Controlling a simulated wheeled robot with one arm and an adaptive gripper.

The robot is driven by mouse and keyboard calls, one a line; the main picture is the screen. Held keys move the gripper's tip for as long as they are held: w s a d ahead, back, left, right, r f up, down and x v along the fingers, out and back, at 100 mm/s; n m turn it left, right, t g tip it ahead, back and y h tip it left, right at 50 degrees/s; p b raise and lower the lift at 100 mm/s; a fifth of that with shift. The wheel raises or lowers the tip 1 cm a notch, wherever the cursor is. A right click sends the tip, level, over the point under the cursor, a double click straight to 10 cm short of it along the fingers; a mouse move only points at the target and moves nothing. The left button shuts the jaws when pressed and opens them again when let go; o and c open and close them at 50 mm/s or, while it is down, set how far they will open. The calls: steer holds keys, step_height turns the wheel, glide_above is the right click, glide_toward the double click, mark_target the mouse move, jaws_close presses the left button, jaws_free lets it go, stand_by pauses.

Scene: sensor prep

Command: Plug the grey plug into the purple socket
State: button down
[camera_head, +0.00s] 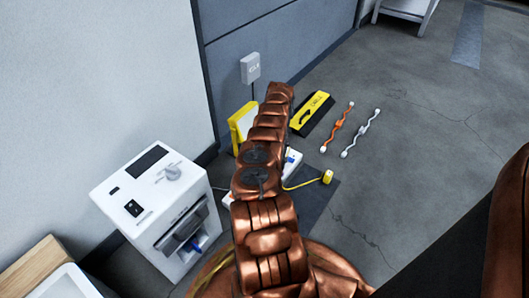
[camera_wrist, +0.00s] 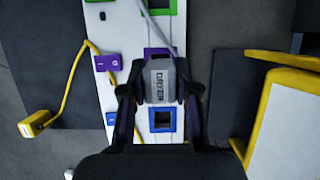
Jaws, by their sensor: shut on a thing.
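In the wrist view my gripper (camera_wrist: 163,76) is shut on the grey plug (camera_wrist: 160,88), which has dark lettering on its face. The plug is between the two dark fingers, over the white panel (camera_wrist: 128,28). The purple socket (camera_wrist: 153,51) shows as a purple edge just beyond the plug's far end. The plug and fingers hide most of it, so I cannot tell whether the plug touches or enters it. A grey cable (camera_wrist: 148,14) runs up from near the plug. In the head view my arm hides the gripper, plug and socket.
A blue socket (camera_wrist: 162,119) and a green socket (camera_wrist: 161,5) are on the same panel. Purple (camera_wrist: 107,63) and blue tabs sit at its left. A yellow plug (camera_wrist: 35,124) on a yellow cable lies left. A yellow-edged stand (camera_wrist: 268,120) is close on the right.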

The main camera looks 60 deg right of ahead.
steer(key=shift+f+b, duration=1.35)
steer(key=shift+f, duration=0.5)
steer(key=shift+f, duration=1.25)
stand_by(4.2)
steer(key=c, duration=0.6)
jaws_free()
